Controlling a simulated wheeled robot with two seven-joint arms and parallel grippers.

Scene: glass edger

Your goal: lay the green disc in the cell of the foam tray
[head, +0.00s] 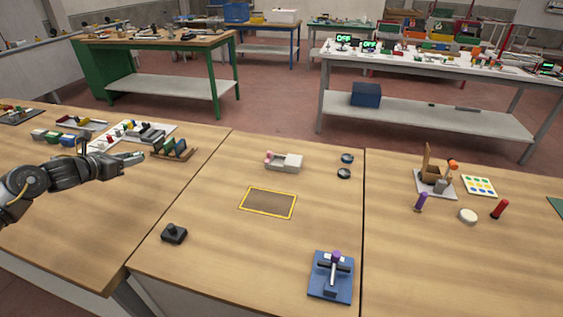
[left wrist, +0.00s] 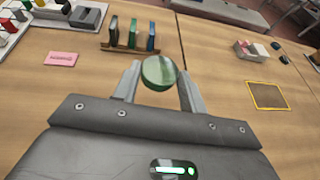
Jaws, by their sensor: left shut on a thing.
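My left gripper (head: 139,157) reaches in from the left over the left table. In the left wrist view its fingers (left wrist: 160,78) are shut on the green disc (left wrist: 158,71), which stands out beyond the fingertips. The disc cannot be made out in the head view. I cannot tell surely which object is the foam tray. A pale block with a pink part (head: 290,162) stands on the middle table. My right gripper is out of view.
A yellow-edged rectangle (head: 268,203) marks the middle table. A blue-based device (head: 331,285) stands near the front and a black device (head: 174,233) at front left. Two dark round pieces (head: 344,173) lie at the back. A pink card (left wrist: 61,59) lies left of the rack.

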